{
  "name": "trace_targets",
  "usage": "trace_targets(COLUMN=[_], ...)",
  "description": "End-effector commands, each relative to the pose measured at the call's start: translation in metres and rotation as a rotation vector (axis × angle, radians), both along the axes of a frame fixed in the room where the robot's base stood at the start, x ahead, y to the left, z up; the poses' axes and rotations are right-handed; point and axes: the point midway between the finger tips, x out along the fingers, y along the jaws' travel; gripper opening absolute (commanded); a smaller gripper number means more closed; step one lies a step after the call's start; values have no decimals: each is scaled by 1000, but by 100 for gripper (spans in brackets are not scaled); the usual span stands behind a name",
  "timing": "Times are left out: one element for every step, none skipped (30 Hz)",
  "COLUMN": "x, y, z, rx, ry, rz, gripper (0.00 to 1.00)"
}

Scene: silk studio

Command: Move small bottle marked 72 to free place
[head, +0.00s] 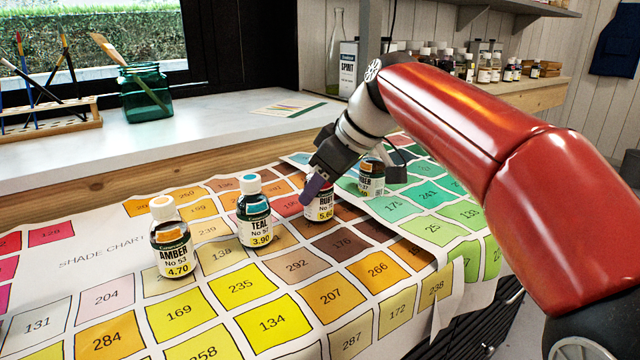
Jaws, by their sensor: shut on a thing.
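My gripper (317,186) comes down from the upper right and is shut on the small bottle labelled RUST (323,209), priced 5.60. The gripper hides this bottle's cap and upper part, and its number is too small to read surely. The bottle is upright at the shade chart; I cannot tell whether its base touches the chart. No number 72 is clearly legible. To its left stand the TEAL bottle (256,228), priced 3.90, and the AMBER bottle (174,256), marked No 53 and 4.70. Another AMBER bottle (371,180) stands behind to the right, partly hidden by my gripper.
The shade chart (95,250) covers the table, with bare room left and in front of the bottles. A green sheet (440,208) overlaps it at right. Behind is a sill with a green jar (146,95) and brush rack (45,128). A shelf of bottles stands back right.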

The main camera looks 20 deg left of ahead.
Motion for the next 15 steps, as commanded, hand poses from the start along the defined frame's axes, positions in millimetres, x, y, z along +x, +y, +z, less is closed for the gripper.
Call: trace_targets(x=[0, 0, 0, 0, 0, 0, 0, 0, 0, 0, 0, 0, 0, 0, 0], y=[0, 0, 0, 0, 0, 0, 0, 0, 0, 0, 0, 0, 0, 0, 0], z=[-1, -1, -1, -1, -1, -1, 0, 0, 0, 0, 0, 0, 0, 1, 4], rx=[0, 0, 0, 0, 0, 0, 0, 0, 0, 0, 0, 0, 0, 0, 0], ry=[0, 0, 0, 0, 0, 0, 0, 0, 0, 0, 0, 0, 0, 0, -1], rz=[0, 0, 0, 0, 0, 0, 0, 0, 0, 0, 0, 0, 0, 0, 1], gripper=[49, 53, 58, 62, 66, 67, 67, 67, 67, 67, 67, 67, 67, 67, 67])
